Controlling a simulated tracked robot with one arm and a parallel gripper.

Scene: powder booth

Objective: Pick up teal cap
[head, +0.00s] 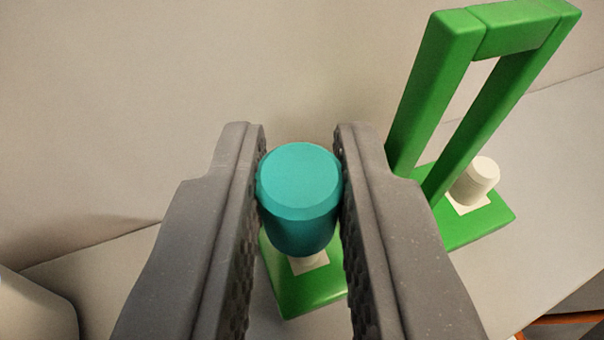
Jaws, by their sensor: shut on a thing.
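The teal cap (300,195) is a short cylinder with a bevelled top edge, in the middle of the head view. My gripper (300,178) is shut on it, with one dark grey finger against each side. Below the cap is a green base (312,292) with a pale square patch (309,263). The cap hides part of this base, so I cannot tell whether the cap touches it or is held above it.
A green frame (436,90) stands close to the right finger. A cream cylinder (475,181) sits on its green base (480,224). A pale rounded object (35,308) is at the lower left. A plain wall (130,90) rises behind the light surface.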

